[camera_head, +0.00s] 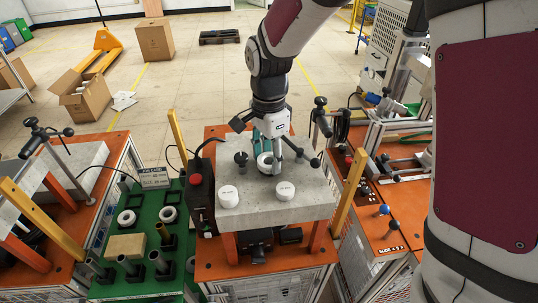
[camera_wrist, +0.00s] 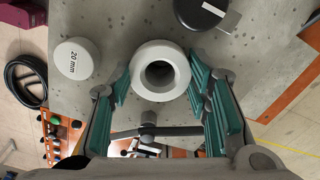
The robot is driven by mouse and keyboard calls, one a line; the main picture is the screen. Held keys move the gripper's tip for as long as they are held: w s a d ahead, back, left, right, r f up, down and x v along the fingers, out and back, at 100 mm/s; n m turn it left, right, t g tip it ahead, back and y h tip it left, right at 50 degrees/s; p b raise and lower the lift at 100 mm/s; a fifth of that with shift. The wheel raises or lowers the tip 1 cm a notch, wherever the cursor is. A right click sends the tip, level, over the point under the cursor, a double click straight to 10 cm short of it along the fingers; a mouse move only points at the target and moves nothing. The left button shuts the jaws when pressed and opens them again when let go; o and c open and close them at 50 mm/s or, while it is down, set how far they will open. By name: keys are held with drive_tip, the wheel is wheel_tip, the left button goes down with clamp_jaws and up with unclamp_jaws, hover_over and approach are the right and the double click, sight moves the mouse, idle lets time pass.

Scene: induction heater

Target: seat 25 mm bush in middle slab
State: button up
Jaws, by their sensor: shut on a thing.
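The middle slab (camera_head: 255,212) is a grey speckled stone-like block on an orange stand, and also fills much of the wrist view (camera_wrist: 245,75). My gripper (camera_head: 269,158) points down over its rear half and is shut on a white ring-shaped bush (camera_head: 264,165). In the wrist view the bush (camera_wrist: 160,71) sits between the green finger pads, with a dark hole through its centre. I cannot tell whether it rests on the slab, is in it, or is just above. Its size marking does not show.
Two white round caps, left (camera_head: 228,196) and right (camera_head: 285,190), stand on the slab's front; one reads 20 mm in the wrist view (camera_wrist: 73,60). A black knob (camera_head: 241,158) stands left of my gripper.

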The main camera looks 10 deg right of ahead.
drive_tip(key=shift+f, duration=0.75)
drive_tip(key=o, duration=1.4)
wheel_tip(320, 180, up, 12)
